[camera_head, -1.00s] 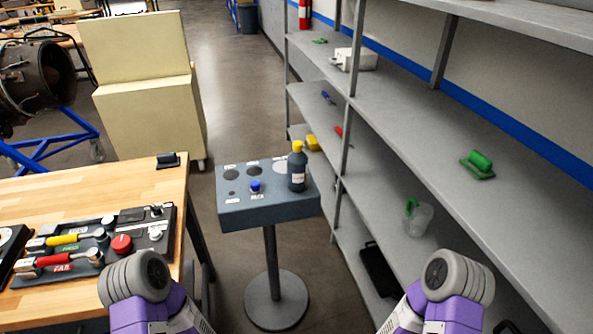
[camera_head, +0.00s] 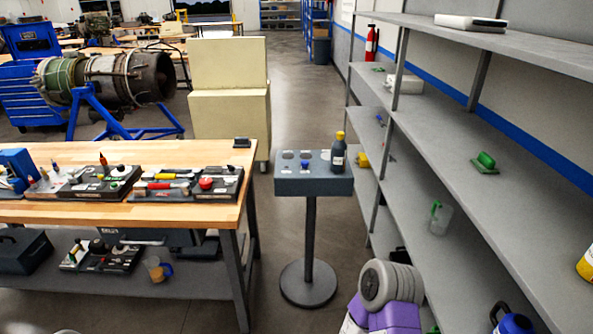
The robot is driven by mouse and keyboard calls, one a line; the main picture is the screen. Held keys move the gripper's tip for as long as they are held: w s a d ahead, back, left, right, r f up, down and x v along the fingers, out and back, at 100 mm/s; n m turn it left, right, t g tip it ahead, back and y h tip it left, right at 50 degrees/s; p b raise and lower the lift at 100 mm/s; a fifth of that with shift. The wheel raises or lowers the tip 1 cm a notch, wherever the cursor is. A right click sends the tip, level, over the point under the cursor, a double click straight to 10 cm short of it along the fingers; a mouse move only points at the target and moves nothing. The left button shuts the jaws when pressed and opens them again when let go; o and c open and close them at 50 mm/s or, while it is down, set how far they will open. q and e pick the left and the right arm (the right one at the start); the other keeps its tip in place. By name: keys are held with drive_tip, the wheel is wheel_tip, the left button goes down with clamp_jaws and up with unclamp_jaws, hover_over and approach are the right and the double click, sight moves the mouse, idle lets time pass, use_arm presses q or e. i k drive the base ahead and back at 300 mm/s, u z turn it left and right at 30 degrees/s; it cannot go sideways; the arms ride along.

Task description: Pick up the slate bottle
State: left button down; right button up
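The slate bottle (camera_head: 338,157) has a yellow cap and a pale label. It stands upright at the right end of a small blue-grey pedestal stand (camera_head: 312,187), on a round base. The stand's top has several dark and pale round marks and a blue knob (camera_head: 304,164) left of the bottle. Neither of my grippers is in view; only a grey and purple part of one of my arms shows at the bottom right, well apart from the bottle.
A wooden workbench (camera_head: 225,160) with tool trays stands left of the stand. A tall grey shelf unit (camera_head: 440,128) runs along the right. A cream cabinet (camera_head: 228,112) stands behind the bench. Bare floor (camera_head: 305,95) lies behind the stand.

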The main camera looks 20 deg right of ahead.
sight(339, 147)
drive_tip(key=z, duration=0.6)
drive_tip(key=i, duration=0.45)
drive_tip(key=z, duration=0.55)
drive_tip(key=i, duration=1)
drive_tip(key=u, duration=0.35)
